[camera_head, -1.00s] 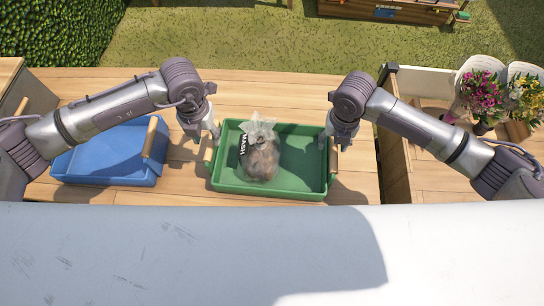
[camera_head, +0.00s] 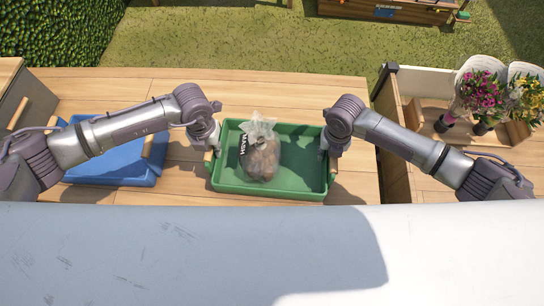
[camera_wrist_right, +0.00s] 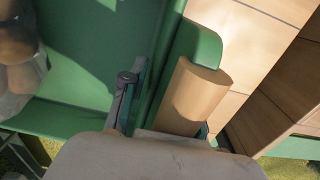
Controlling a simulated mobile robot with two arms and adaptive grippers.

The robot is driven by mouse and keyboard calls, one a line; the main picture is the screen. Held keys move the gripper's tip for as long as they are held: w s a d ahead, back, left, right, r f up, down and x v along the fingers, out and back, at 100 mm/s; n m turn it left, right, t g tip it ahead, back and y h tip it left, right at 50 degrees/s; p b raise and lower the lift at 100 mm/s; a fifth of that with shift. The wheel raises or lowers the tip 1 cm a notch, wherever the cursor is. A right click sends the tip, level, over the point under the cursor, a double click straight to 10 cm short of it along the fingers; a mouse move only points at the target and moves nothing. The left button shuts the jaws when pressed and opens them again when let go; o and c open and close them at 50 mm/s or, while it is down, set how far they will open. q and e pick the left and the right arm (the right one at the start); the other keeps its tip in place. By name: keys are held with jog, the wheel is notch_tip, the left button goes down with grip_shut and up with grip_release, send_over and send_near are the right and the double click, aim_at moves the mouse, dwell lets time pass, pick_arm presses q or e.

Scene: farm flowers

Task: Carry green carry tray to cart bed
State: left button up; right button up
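The green carry tray (camera_head: 230,181) sits on the wooden table in the head view, with a clear bag (camera_head: 261,158) of brown round items inside. My left gripper (camera_head: 211,147) is at the tray's left end, over its handle; its fingers are too hidden to tell their opening. My right gripper (camera_head: 327,152) is at the right end. In the right wrist view, its fingers (camera_wrist_right: 165,110) stand apart on either side of the tray's wooden handle (camera_wrist_right: 194,94), with a gap on the tray side.
A blue tray (camera_head: 110,174) stands left of the green one, partly under my left arm. At the right, a wooden cart bed (camera_head: 436,170) holds flower bouquets (camera_head: 482,94) at its back. The table behind the green tray is clear.

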pick_arm(q)
grip_shut()
pick_arm(e)
jog(key=shift+c, duration=1.3)
grip_shut()
pick_arm(q)
jog(key=shift+w+r, duration=0.1)
jog(key=shift+r, duration=0.05)
pick_arm(e)
jog(key=shift+w+r, duration=0.1)
